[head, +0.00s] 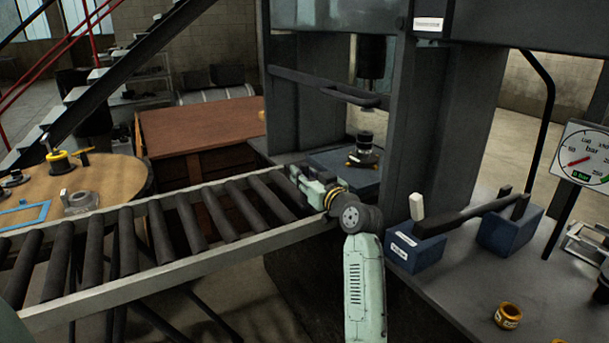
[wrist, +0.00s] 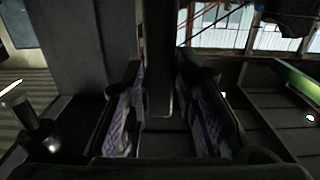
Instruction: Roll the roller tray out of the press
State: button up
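The roller tray (head: 340,163) is a dark blue-grey plate inside the press (head: 415,110), at the right end of the roller track. A dark stepped part with a brassy base (head: 364,150) stands on it. My gripper (head: 300,178) is low at the track's end, just left of the tray; my wrist hides the tray's near edge. In the wrist view my gripper (wrist: 164,122) shows two fingers with purple pads, spread apart. A dark upright bar (wrist: 160,65) shows in the gap between them; I cannot tell whether it touches either finger.
The roller track (head: 150,240) runs left from the press and its rollers are bare. A round wooden table (head: 110,185) and a brown bench (head: 200,130) stand behind it. Blue blocks (head: 415,248) with a dark lever (head: 465,212) and a gauge (head: 586,158) are at the right.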

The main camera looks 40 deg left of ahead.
grip_shut()
dwell(0.6)
